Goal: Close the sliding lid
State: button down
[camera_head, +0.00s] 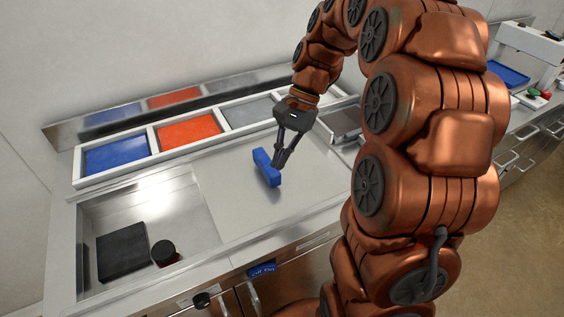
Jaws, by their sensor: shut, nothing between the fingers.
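The sliding lid (232,208) is a flat grey metal panel covering the right part of the counter well. A blue bar handle (264,165) stands on it. The left part of the well (180,215) is open, with its floor showing. My gripper (279,164) is shut and empty, pointing down, with its fingertips at the right side of the blue handle. I cannot tell whether they touch it.
A black square block (122,251) and a dark round-topped item (164,252) are in the open well. Behind it is a row of blue (116,155), red (188,132) and grey (250,112) bins. A blue tray (508,73) lies at far right.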

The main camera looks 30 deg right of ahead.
jog(key=w+d+f+m+t+y, duration=0.1)
jog(key=w+d+f+m+y, duration=0.1)
jog(key=w+d+m, duration=0.5)
jog(key=t+y, duration=0.1)
send_near(286, 167)
jog(key=p+x, duration=0.1)
jog(key=x, duration=0.4)
jog(key=shift+s+a+f, duration=0.15)
jog(key=shift+a, duration=0.05)
jog(key=a+p, duration=0.1)
jog(key=a, duration=0.2)
jog(key=shift+f, duration=0.15)
jog(key=shift+a+f+p, duration=0.1)
jog(key=shift+a+p, duration=0.25)
jog(key=shift+a, duration=0.35)
